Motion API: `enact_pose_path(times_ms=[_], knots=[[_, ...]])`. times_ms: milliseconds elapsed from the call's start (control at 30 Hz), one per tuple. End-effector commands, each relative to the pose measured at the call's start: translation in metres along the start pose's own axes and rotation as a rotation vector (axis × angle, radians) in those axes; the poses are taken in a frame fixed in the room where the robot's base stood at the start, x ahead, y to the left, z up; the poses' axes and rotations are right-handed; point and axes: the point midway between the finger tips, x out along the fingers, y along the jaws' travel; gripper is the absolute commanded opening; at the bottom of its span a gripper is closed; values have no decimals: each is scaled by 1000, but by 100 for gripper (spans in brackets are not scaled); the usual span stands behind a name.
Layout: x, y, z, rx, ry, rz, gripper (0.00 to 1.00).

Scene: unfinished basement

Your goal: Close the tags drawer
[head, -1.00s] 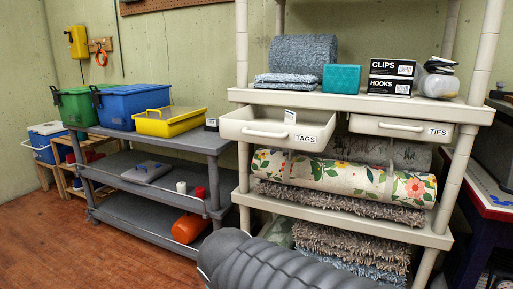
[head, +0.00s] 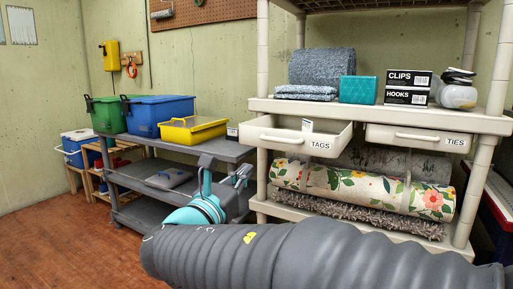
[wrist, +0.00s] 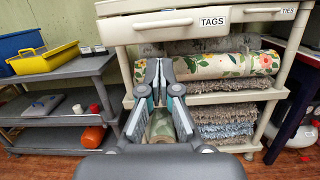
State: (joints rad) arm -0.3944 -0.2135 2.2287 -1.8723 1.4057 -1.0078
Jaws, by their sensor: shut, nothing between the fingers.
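The tags drawer (head: 275,150) is a cream drawer under the shelf top, pulled out, with its inside showing and a white tag-like item standing in it. Its front, with handle and TAGS label, also shows at the top of the wrist view (wrist: 185,38). My gripper (head: 225,168) is left of the drawer in the head view, apart from it. In the wrist view my gripper (wrist: 159,64) has its fingertips together below the drawer front, holding nothing. The ties drawer (head: 418,145) beside it sits further in.
Rolled floral and grey rugs (head: 360,190) lie below the drawers. A grey cart (head: 135,142) with bins stands left. Wood floor is open at left.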

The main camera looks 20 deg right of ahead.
Motion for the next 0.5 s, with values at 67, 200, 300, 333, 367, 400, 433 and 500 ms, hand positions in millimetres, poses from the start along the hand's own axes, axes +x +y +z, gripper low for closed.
enact_pose_path(times_ms=[67, 200, 300, 333, 367, 400, 433, 500], knots=[[2, -3, 1, -46, -6, -12, 0], [8, -6, 0, -74, -5, -20, 0], [17, -7, 0, -73, -5, -23, 0], [21, -7, 0, -73, -4, -24, 0], [25, -7, 0, -72, -4, -24, 0], [30, -8, 0, -72, -3, -25, 0], [35, -7, 0, -72, -3, -24, 0], [46, -7, 0, -73, -3, -23, 0]])
